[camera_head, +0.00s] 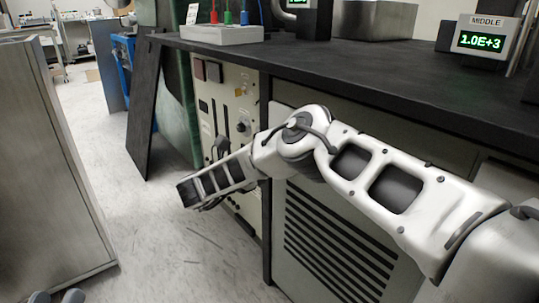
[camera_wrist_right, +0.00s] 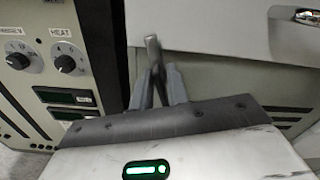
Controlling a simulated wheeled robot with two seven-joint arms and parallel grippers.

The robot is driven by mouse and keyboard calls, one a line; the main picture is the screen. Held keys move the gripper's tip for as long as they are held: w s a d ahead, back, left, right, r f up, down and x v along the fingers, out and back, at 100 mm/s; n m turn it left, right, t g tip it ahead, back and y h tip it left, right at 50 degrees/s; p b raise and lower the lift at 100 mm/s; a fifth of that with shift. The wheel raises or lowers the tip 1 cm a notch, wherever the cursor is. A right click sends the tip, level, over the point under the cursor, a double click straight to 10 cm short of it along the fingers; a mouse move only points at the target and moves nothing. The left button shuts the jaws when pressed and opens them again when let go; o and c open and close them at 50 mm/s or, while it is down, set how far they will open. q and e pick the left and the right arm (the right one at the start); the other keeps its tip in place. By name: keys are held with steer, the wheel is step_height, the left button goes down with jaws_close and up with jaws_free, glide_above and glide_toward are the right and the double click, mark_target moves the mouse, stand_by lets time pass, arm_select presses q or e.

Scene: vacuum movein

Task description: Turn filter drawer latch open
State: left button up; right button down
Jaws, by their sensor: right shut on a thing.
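In the right wrist view, a dark upright latch handle (camera_wrist_right: 153,52) stands in front of a pale grey drawer front (camera_wrist_right: 220,25). The two grey fingers of my right gripper (camera_wrist_right: 157,82) are shut on the latch handle from both sides. The handle's lower part is hidden between the fingers. In the head view, my right arm reaches in from the right to the cabinet under the bench, and the latch cannot be made out there. Only the rounded grey tips of my left gripper (camera_head: 57,298) show at the bottom left, apart with nothing seen between them.
A control panel with knobs (camera_wrist_right: 66,63) and dark displays lies left of the latch. A black bench top (camera_head: 400,85) runs above my right arm, with a vented panel (camera_head: 335,255) below. A metal cabinet (camera_head: 45,150) stands at the left. Floor (camera_head: 150,220) between is clear.

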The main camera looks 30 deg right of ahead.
steer(key=n+p, duration=0.2)
steer(key=n, duration=0.1)
steer(key=shift+a+n, duration=0.1)
steer(key=shift+n, duration=0.7)
steer(key=n+p, duration=0.1)
steer(key=n, duration=0.2)
steer(key=shift+w+f+n+p, duration=0.1)
steer(key=shift+f+n+p, duration=0.05)
steer(key=shift+n+p, duration=0.2)
steer(key=n, duration=0.4)
steer(key=shift+f+p, duration=0.15)
steer(key=shift+p, duration=0.2)
arm_select(q)
steer(key=shift+s+d+f+n+g+y, duration=0.1)
steer(key=shift+s+f+n+g+y, duration=0.25)
steer(key=shift+f+g, duration=0.4)
steer(key=shift+s+f+n+g+y, duration=0.3)
steer(key=shift+s+f+g, duration=0.15)
steer(key=shift+f, duration=0.55)
steer(key=shift+s+d+f+n+g+y, duration=0.1)
steer(key=shift+s+f+n+g+y, duration=0.2)
steer(key=shift+f+g, duration=0.5)
arm_select(e)
steer(key=shift+f+n, duration=0.1)
steer(key=shift+n, duration=0.85)
arm_select(q)
steer(key=shift+a, duration=0.1)
